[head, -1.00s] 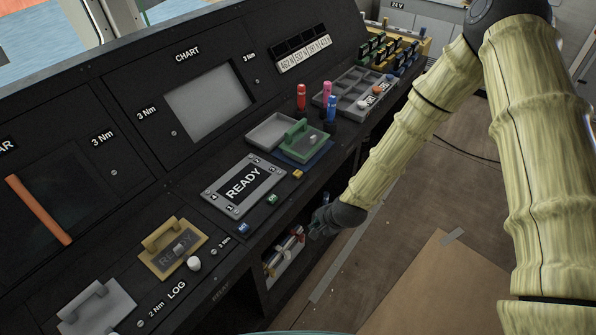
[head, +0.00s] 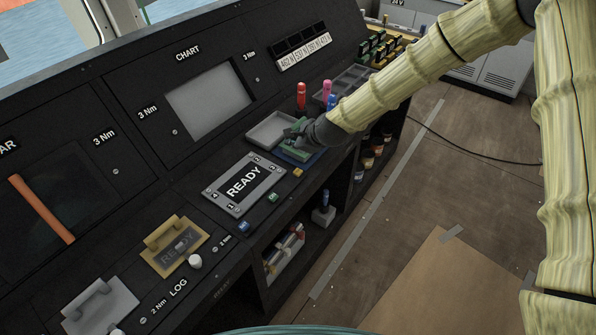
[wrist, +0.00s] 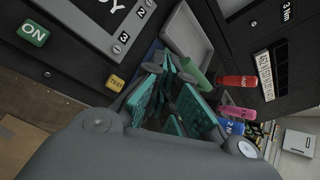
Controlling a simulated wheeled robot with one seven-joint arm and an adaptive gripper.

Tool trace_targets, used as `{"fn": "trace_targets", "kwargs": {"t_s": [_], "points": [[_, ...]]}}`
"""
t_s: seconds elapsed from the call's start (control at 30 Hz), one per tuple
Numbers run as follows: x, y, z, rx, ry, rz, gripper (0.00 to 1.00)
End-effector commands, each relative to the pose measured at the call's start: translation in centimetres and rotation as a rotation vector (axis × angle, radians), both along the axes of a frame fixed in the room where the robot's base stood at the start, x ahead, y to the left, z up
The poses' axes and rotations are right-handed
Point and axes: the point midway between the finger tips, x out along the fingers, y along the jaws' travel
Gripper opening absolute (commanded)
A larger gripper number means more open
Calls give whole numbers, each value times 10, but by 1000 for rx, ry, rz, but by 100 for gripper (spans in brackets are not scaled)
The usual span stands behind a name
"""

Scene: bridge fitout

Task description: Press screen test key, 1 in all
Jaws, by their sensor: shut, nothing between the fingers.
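The yellow TEST key (head: 298,172) sits on the console's sloping front edge, at the lower right of the READY screen (head: 243,182). In the wrist view the TEST key (wrist: 116,82) shows its lettering, left of my fingers, with the green ON key (wrist: 34,33) farther left. My gripper (head: 296,137) is shut and empty, above the blue mat and green-handled piece just beyond the TEST key. Its teal fingers (wrist: 172,90) show in the wrist view, apart from the key in the picture.
A green ON key (head: 272,197) and a blue key (head: 243,226) line the same edge. A grey tray (head: 268,128), red marker (head: 301,96) and pink marker (head: 327,91) stand near my gripper.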

Motion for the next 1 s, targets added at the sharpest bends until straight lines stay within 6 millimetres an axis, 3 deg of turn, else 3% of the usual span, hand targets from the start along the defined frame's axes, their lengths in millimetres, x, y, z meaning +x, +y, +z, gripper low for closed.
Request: {"fn": "trace_targets", "kwargs": {"t_s": [0.37,1.0], "points": [[-1,0,-14,-1,1,0,0],[0,0,-81,0,1,1,0]]}}
